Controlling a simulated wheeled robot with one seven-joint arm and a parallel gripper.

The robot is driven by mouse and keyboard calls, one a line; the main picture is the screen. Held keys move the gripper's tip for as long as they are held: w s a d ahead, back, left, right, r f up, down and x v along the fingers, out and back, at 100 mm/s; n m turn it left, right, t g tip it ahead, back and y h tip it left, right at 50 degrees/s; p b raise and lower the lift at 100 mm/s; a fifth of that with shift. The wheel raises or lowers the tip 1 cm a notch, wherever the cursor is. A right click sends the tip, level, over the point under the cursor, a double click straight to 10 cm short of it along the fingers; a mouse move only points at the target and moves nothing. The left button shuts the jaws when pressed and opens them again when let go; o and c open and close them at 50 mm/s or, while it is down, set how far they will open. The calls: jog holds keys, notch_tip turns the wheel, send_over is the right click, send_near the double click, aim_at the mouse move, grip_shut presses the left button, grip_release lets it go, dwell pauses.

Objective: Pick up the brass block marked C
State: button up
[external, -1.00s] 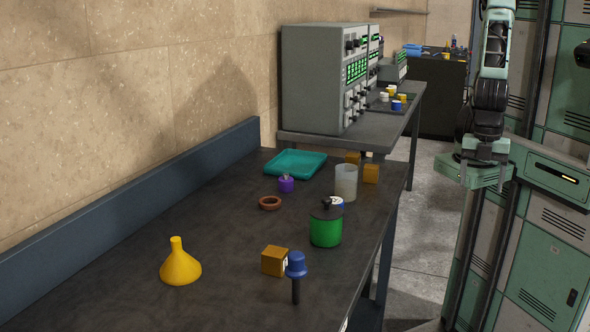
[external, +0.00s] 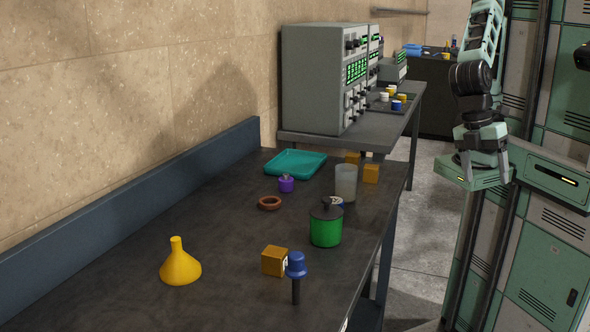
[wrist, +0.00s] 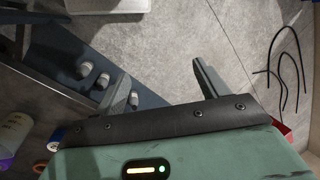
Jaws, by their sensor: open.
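Three brass-coloured blocks are on the dark workbench in the external view. One block (external: 274,261) is at the near part of the bench, with a pale label on its right face. A second block (external: 371,173) and a third block (external: 353,157) are at the far end, near the beaker. No letter is readable, so I cannot tell which is C. My gripper (external: 485,173) hangs to the right of the bench, over the floor, well away from all three. In the wrist view my gripper (wrist: 162,82) is open, with nothing between its fingers.
Around the near block are a blue-capped post (external: 296,267), green pot (external: 325,229) and yellow funnel (external: 180,265). The beaker (external: 346,183) stands close to the far blocks. A teal tray (external: 295,163), purple weight (external: 286,184) and brown ring (external: 270,203) are further left.

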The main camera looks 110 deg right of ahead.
jog(key=w+a+m+y, duration=0.2)
jog(key=w+a+m, duration=0.15)
jog(key=w, duration=0.25)
jog(key=m+t+y+b, duration=0.3)
jog(key=m+t+y, duration=0.75)
jog(key=m, duration=1.15)
send_over(276, 253)
jog(key=w+d+v, duration=0.1)
jog(key=v, duration=0.5)
jog(key=g+y, duration=0.1)
jog(key=g, duration=0.1)
jog(key=f, duration=0.8)
jog(key=a+f+p, duration=0.1)
jog(key=f, duration=0.3)
jog(key=shift+a+f, duration=0.1)
jog(key=shift+f, duration=1.05)
jog(key=shift+f+p+x, duration=0.2)
jog(key=shift+p+x, duration=0.3)
jog(key=shift+x, duration=2)
